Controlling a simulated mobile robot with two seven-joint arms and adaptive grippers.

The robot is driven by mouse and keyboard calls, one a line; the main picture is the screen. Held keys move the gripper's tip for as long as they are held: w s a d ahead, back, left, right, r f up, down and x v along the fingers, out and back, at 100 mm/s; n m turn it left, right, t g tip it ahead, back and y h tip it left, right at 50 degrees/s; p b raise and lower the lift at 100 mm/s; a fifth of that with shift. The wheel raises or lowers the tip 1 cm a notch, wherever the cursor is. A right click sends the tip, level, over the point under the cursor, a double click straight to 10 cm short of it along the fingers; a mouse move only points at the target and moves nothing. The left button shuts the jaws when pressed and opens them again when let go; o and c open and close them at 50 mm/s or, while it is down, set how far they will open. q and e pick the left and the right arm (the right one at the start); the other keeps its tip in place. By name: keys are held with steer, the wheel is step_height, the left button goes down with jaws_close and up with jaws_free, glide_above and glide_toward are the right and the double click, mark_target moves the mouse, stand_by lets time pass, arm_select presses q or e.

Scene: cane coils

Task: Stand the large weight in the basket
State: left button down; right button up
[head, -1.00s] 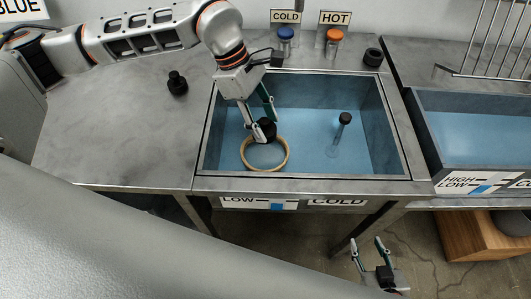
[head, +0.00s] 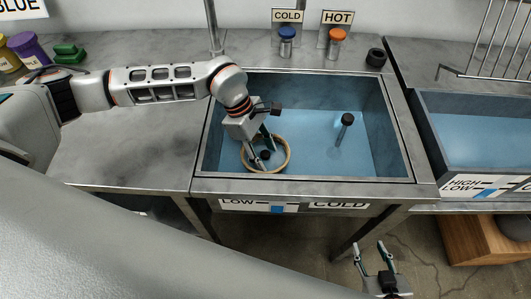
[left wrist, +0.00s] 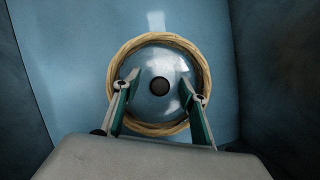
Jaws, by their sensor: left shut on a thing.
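The basket, a round coil of pale cane (head: 287,161), lies on the sink floor. It also shows in the left wrist view (left wrist: 113,70). Inside its outline in that view is a shiny rounded thing with a black round middle (left wrist: 159,86), apparently the large weight; its black part shows in the head view (head: 265,155). My left gripper (head: 267,149) points down over the basket, its fingers (left wrist: 160,80) on either side of the black middle, closed on the weight. Whether the weight touches the bottom is hidden. My right gripper (head: 371,253) is open and empty, low in front of the sink.
A clear thing with a black top (head: 346,121) stands in the sink right of the basket. The sink's front rim (head: 300,182) is close to the basket. Cold (head: 287,36) and hot (head: 335,37) taps and a black ring (head: 376,57) are behind.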

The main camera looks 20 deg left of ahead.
stand_by(0.3)
arm_select(q)
steer(key=c, duration=1.5)
jaws_free()
steer(key=shift+f, duration=0.1)
steer(key=shift+o, duration=0.2)
steer(key=v, duration=1.2)
steer(key=shift+p, duration=0.45)
steer(key=shift+d+r, duration=0.1)
steer(key=shift+r, duration=0.15)
